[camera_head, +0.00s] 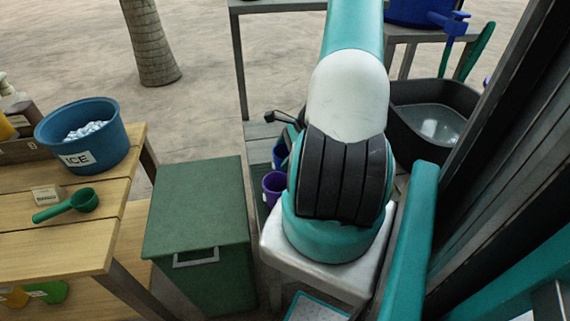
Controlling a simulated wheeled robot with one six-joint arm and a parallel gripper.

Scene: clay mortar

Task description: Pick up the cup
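A purple cup (272,186) stands just left of my arm's black-ribbed joint, partly hidden by it. Behind it a blue cup-like thing (279,153) shows only in part. I cannot tell from this view which cup the task means. My arm, teal, white and black, rises through the middle of the picture and leaves it at the top. My gripper is not in view.
A green bin (197,215) with a grey handle stands left of my arm. A wooden table (60,245) at left holds a blue ICE bucket (105,115) and a green scoop (68,205). A dark basin (432,138) is at right. Open sandy ground lies behind.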

